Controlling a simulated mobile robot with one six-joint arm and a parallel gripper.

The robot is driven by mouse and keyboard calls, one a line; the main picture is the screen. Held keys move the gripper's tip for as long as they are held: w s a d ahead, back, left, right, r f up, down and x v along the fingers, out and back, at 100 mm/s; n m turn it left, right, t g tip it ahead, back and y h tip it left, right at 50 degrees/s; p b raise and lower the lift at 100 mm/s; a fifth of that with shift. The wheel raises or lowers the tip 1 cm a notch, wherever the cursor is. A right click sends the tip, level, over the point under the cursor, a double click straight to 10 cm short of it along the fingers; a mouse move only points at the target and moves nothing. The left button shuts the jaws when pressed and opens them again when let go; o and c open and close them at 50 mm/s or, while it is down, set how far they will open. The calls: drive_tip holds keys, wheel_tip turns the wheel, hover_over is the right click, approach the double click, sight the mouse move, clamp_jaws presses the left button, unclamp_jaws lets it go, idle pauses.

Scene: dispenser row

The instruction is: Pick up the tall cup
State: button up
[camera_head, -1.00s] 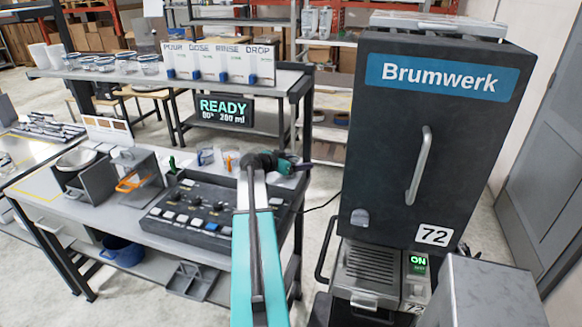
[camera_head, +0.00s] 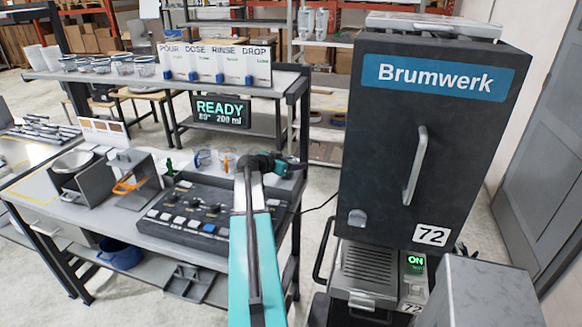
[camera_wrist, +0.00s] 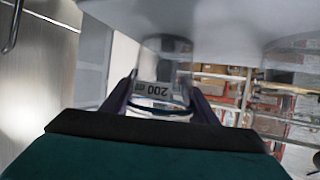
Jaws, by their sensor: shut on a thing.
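My gripper (camera_head: 292,167) is at the end of the teal arm, over the right end of the bench. In the wrist view, my gripper's two dark fingers (camera_wrist: 163,97) are closed on either side of a clear cup (camera_wrist: 152,90). In the head view the held cup is not clearly visible near the gripper.
Small clear cups (camera_head: 204,158) stand on the bench left of the gripper. A control panel (camera_head: 205,215) lies in front. A shelf (camera_head: 200,84) with several cups and a READY display (camera_head: 222,111) is behind. The tall Brumwerk machine (camera_head: 425,140) stands close on the right.

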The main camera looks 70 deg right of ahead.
drive_tip(key=shift+r+b, duration=1.1)
drive_tip(key=shift+r, duration=0.55)
drive_tip(key=w+a+r+b, duration=0.1)
drive_tip(key=a+b, duration=0.4)
drive_tip(key=a, duration=1.1)
drive_tip(key=shift+r, duration=0.35)
